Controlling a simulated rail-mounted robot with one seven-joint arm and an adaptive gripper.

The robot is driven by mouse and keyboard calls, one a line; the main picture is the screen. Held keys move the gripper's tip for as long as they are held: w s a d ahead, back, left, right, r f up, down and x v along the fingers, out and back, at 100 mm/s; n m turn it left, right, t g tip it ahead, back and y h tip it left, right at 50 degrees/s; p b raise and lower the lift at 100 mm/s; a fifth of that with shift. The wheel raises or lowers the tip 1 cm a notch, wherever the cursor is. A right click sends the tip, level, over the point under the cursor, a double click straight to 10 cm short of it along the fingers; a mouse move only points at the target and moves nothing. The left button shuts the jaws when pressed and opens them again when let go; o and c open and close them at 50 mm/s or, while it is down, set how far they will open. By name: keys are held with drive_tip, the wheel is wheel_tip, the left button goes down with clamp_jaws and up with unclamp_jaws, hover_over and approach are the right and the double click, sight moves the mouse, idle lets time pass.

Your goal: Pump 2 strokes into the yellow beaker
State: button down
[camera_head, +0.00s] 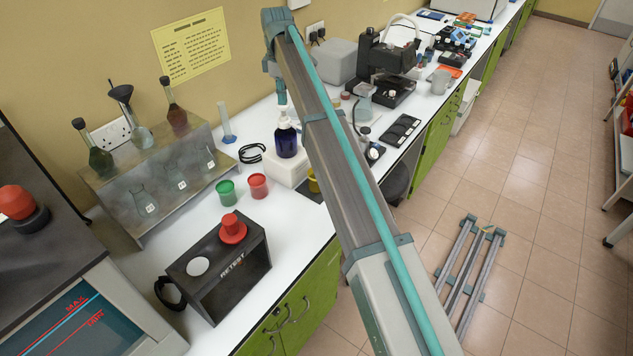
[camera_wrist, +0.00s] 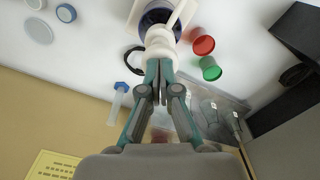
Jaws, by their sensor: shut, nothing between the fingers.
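A dark blue pump bottle (camera_head: 287,143) with a white pump head stands on a white block (camera_head: 285,168). My gripper (camera_head: 282,101) is shut, points down and sits right over the pump head; I cannot tell whether it touches. In the wrist view my fingertips (camera_wrist: 158,66) are together beside the white pump head (camera_wrist: 160,40), with the blue bottle (camera_wrist: 158,17) beyond. The yellow beaker (camera_head: 313,182) stands right of the block, mostly hidden behind my arm; I do not see it in the wrist view.
A green beaker (camera_head: 226,192) and a red beaker (camera_head: 258,186) stand in front of the block. A black box with a red button (camera_head: 232,228) is nearer. A metal flask rack (camera_head: 150,185) is left.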

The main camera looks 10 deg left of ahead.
drive_tip(key=shift+f, duration=1.05)
drive_tip(key=shift+r, duration=0.15)
drive_tip(key=shift+r+p, duration=0.8)
drive_tip(key=shift+r, duration=1.3)
wheel_tip(320, 180, up, 6)
drive_tip(key=p, duration=0.2)
drive_tip(key=shift+p, duration=0.35)
